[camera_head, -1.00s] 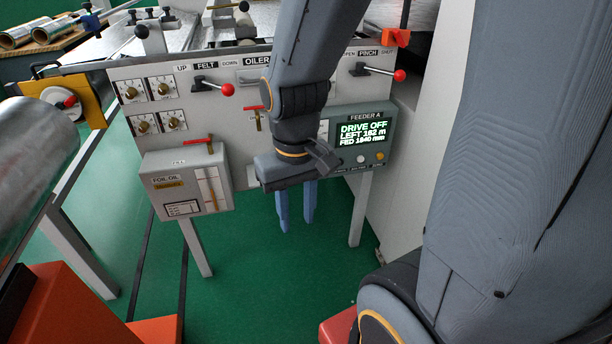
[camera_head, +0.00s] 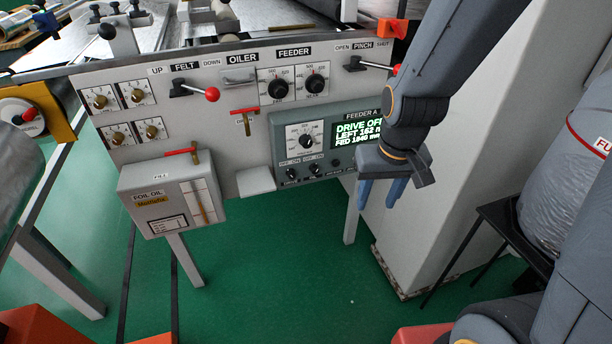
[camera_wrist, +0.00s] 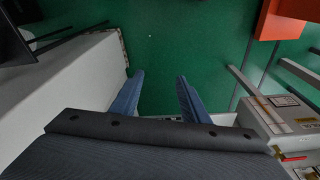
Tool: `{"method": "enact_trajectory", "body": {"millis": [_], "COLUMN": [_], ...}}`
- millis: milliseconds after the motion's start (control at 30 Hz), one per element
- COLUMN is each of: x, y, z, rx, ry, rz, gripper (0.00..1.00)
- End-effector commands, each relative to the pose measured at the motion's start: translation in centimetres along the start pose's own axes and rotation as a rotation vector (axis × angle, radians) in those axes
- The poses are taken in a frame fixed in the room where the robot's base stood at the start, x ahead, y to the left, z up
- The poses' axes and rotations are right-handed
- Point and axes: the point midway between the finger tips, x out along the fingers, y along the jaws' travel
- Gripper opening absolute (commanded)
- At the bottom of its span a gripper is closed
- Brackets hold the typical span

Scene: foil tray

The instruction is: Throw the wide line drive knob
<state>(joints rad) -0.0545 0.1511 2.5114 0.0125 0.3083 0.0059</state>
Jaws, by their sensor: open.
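The grey Feeder A panel (camera_head: 347,117) carries a white dial with a black knob (camera_head: 306,140). Below the dial are two small dark knobs, a left one (camera_head: 291,174) and a right one (camera_head: 316,170), with off/on marks. Their lower labels are too small to read, so I cannot tell which is the wide line drive knob. The screen (camera_head: 357,132) reads DRIVE OFF. My gripper (camera_head: 381,193) hangs open and empty, to the right of these knobs, fingers pointing down, covering the panel's right end. In the wrist view my open fingers (camera_wrist: 160,80) have only green floor between them.
A felt lever (camera_head: 212,94), a pinch lever (camera_head: 362,65) and two feeder dials (camera_head: 297,83) sit above the panel. A foil oil box (camera_head: 170,200) juts out at left. A white cabinet (camera_head: 440,220) stands at right. The green floor (camera_head: 270,260) below is clear.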

Motion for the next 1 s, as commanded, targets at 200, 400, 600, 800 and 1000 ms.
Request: {"method": "enact_trajectory", "body": {"millis": [200, 400, 600, 800, 1000], "x": [6.6, 11.4, 15.0, 16.7, 17.2], "y": [-3.4, -7.2, -11.2, -13.9, -15.0], "z": [-8.1, -13.7, -16.5, -16.8, -16.8], "rx": [-0.064, -0.115, -0.162, -0.192, -0.202], "ry": [0.253, 0.501, 0.742, 0.918, 0.995], "rz": [-0.021, -0.052, -0.095, -0.134, -0.151], "gripper": [0.42, 0.42, 0.42, 0.42, 0.42]}}
